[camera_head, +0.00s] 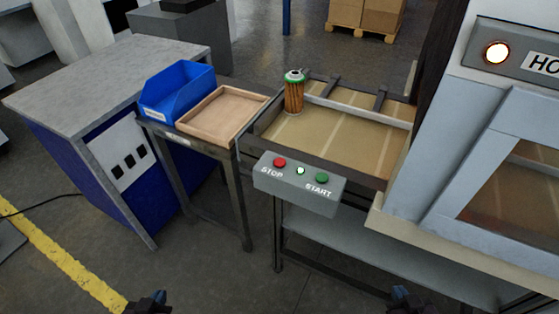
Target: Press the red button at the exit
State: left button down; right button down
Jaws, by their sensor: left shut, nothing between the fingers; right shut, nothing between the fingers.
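The red button (280,162) is marked STOP and sits at the left of a grey control box (299,187) on the front of the exit conveyor (340,139). A small pale light (300,171) and a green START button (322,178) are beside it. My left gripper (150,301) is at the bottom edge, well below and left of the box. My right gripper (402,297) is at the bottom edge, below and right of the box. Both are only partly in view, shut and empty, touching nothing.
A filter cartridge (294,92) stands upright on the conveyor. Left of it, a side table holds a blue bin (177,95) and a wooden tray (232,137). A machine (480,183) stands at right, a blue cabinet (100,160) at left. Floor before the box is clear.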

pick_arm(q)
jog(key=shift+w, duration=0.1)
pick_arm(e)
jog(key=shift+s+f, duration=0.1)
jog(key=shift+s, duration=0.15)
pick_arm(q)
jog(key=shift+w+r, duration=0.15)
jog(key=shift+w, duration=0.05)
pick_arm(e)
jog(key=shift+s+f, duration=0.1)
jog(key=shift+s, duration=0.15)
